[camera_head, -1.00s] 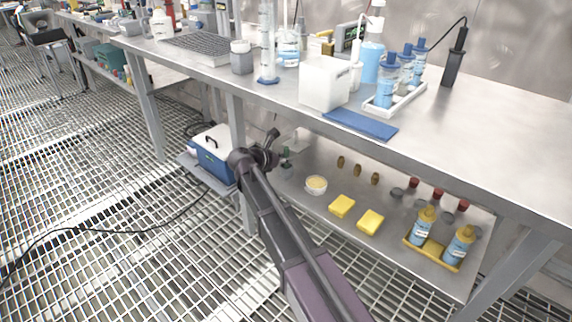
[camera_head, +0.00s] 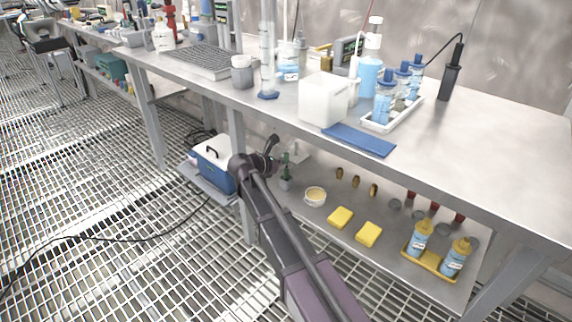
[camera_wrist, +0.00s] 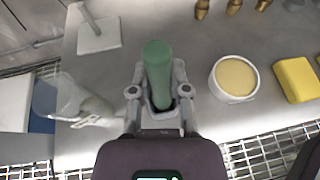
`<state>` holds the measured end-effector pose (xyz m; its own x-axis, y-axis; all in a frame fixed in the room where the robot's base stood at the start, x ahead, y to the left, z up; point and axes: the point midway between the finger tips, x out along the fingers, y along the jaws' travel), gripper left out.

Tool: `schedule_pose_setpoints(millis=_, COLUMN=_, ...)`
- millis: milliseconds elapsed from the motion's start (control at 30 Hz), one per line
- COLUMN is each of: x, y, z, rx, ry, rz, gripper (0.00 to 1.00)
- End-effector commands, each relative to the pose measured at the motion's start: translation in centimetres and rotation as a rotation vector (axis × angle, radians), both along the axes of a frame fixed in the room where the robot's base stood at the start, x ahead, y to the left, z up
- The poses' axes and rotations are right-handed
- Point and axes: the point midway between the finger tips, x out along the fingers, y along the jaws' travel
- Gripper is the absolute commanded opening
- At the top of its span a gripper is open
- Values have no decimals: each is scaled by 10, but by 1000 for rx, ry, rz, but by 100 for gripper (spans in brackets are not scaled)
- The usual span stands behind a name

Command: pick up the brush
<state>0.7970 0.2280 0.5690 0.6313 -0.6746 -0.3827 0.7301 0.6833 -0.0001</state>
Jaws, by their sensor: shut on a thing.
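The brush (camera_wrist: 157,75) shows in the wrist view as a thick green rounded handle between my two grey fingers. My gripper (camera_wrist: 159,84) is shut on this handle. What lies below the handle is hidden by the fingers in that view. In the head view the green brush (camera_head: 285,164) shows just right of my gripper (camera_head: 277,163), over the left end of the lower shelf, with a grey part at its bottom. I cannot tell whether it touches the shelf (camera_head: 385,222).
A bowl of yellowish stuff (camera_head: 315,196) and yellow sponges (camera_head: 340,217) lie right of the gripper. A clear beaker (camera_wrist: 62,98) and a pale stand (camera_wrist: 99,36) are close on the left in the wrist view. The bench top (camera_head: 470,140) overhangs the shelf; a blue cooler (camera_head: 213,165) stands left.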

Motion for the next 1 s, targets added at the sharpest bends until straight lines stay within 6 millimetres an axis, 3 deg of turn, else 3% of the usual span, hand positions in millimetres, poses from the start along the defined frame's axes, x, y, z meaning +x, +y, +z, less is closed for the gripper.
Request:
schedule_pose_setpoints(millis=33, x=0, y=0, z=11, rx=0, ry=0, rz=0, gripper=0)
schedule_pose_setpoints(millis=433, x=0, y=0, z=49, rx=0, ry=0, rz=0, gripper=0)
schedule_pose_setpoints(millis=1000, x=-82, y=88, z=44, rx=0, ry=0, rz=4, gripper=0)
